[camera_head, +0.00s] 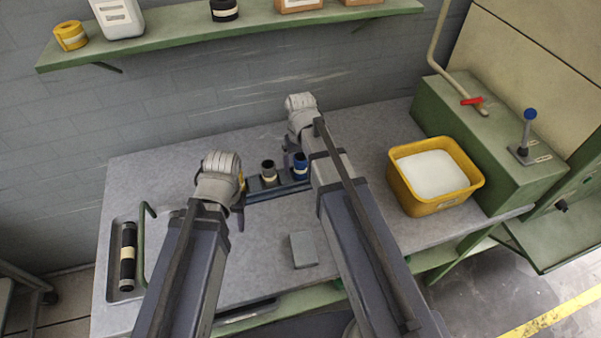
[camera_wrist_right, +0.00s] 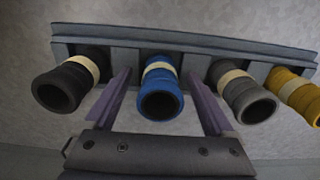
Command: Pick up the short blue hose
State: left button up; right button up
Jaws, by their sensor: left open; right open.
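The short blue hose (camera_head: 301,168) stands in a dark rack (camera_head: 280,191) on the bench, partly beside my right arm. In the right wrist view the blue hose (camera_wrist_right: 160,100), with a cream band, lies between the two fingers of my right gripper (camera_wrist_right: 159,76). The gripper is open, with a gap on both sides of the hose. In the head view my right gripper (camera_head: 290,152) is largely hidden by its wrist. My left gripper (camera_head: 240,210) is open near the rack's left end, partly hidden by its wrist.
In the right wrist view a black hose (camera_wrist_right: 62,88) is left of the blue one; a grey hose (camera_wrist_right: 245,98) and a yellow hose (camera_wrist_right: 300,92) are right. A yellow tub (camera_head: 435,205), a grey block (camera_head: 303,249) and a long black hose (camera_head: 128,255) in a tray are on the bench.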

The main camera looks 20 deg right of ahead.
jog(key=shift+f, duration=0.25)
jog(key=shift+c, duration=0.4)
grip_shut()
